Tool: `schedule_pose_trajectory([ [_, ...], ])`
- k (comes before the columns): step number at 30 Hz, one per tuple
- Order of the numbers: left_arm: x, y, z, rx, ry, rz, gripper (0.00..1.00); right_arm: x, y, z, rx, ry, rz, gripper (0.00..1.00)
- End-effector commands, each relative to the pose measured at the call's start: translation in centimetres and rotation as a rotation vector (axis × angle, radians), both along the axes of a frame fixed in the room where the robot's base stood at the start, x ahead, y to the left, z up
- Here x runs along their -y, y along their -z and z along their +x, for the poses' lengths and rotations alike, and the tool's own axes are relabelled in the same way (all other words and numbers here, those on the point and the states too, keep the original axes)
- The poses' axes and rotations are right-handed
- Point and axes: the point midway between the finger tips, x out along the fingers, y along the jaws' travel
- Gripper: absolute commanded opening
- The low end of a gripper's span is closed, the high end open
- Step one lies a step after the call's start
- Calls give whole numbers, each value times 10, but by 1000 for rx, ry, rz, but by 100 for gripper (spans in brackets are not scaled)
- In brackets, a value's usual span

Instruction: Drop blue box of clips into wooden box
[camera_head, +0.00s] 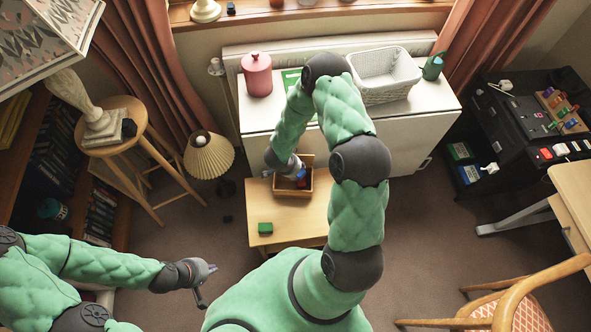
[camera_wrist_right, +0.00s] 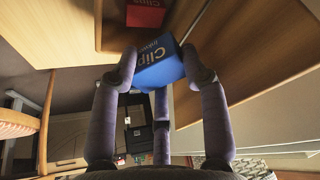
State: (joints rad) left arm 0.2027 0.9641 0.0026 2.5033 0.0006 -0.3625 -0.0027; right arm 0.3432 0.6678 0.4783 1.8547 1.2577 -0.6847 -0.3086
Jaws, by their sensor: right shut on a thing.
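The blue box of clips (camera_wrist_right: 160,68) is held between the fingertips of my right gripper (camera_wrist_right: 160,62), its "Clips" lettering showing in the right wrist view. In the head view my right gripper (camera_head: 297,172) and the blue box are over the open wooden box (camera_head: 294,193) on the low table. The blue box appears above the wooden box's rim. A red box of clips (camera_wrist_right: 145,14) lies inside the wooden box. My left gripper (camera_head: 206,284) is open and empty, away from the table at the lower left.
A white cabinet (camera_head: 405,125) stands behind, carrying a white basket (camera_head: 385,75) and a pink canister (camera_head: 257,75). A pleated lamp (camera_head: 208,155) stands left of the table.

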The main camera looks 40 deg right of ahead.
Motion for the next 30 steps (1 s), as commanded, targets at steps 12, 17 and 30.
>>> schedule_pose_trajectory([
  [12, 0, 1, 0, 1, 0, 0, 0, 0, 1, 0, 0, 0, 0, 73],
  [17, 0, 1, 0, 1, 0, 0, 0, 0, 1, 0, 0, 0, 0, 73],
  [30, 0, 1, 0, 1, 0, 0, 0, -11, -27, -1, 3, -3, -1, 73],
])
